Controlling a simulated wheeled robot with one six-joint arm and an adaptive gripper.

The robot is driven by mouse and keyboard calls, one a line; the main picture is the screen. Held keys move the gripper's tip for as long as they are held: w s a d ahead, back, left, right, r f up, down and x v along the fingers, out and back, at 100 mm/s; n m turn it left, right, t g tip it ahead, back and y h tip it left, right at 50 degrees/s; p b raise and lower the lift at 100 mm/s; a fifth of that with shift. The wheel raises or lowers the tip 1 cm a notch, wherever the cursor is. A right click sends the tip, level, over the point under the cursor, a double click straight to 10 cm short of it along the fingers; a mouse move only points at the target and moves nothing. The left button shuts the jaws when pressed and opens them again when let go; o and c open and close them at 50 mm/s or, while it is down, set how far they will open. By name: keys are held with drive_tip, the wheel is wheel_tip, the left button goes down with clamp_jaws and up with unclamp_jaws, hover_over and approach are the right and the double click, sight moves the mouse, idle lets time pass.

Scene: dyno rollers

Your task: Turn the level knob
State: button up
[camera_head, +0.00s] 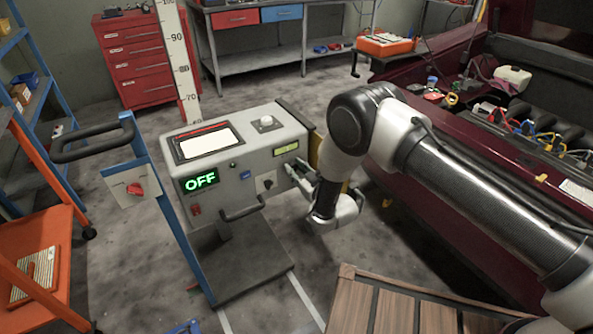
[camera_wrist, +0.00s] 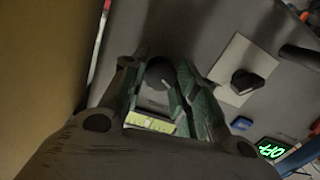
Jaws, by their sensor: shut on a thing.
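A grey machine (camera_head: 250,150) on a stand has a front panel with a green "OFF" display (camera_head: 200,181). My gripper (camera_head: 293,171) is at the right part of this panel. In the wrist view my gripper (camera_wrist: 165,92) is shut on a dark round knob (camera_wrist: 159,71) with a pale pointer line. A yellow-green label (camera_wrist: 150,123) sits just beside this knob. The label also shows in the head view (camera_head: 287,149). The held knob is hidden in the head view. I cannot read which knob is named level.
A second black knob on a white plate (camera_wrist: 235,70) is close beside my gripper. A panel handle (camera_head: 242,209) and a post with a red knob (camera_head: 135,188) stand to the left. A dark red vehicle (camera_head: 470,170) is at the right, a wooden crate (camera_head: 345,300) in front.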

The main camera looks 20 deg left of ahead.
drive_tip(key=shift+f+n, duration=0.1)
drive_tip(key=shift+n, duration=0.7)
drive_tip(key=o, duration=1)
drive_tip(key=v, duration=1.2)
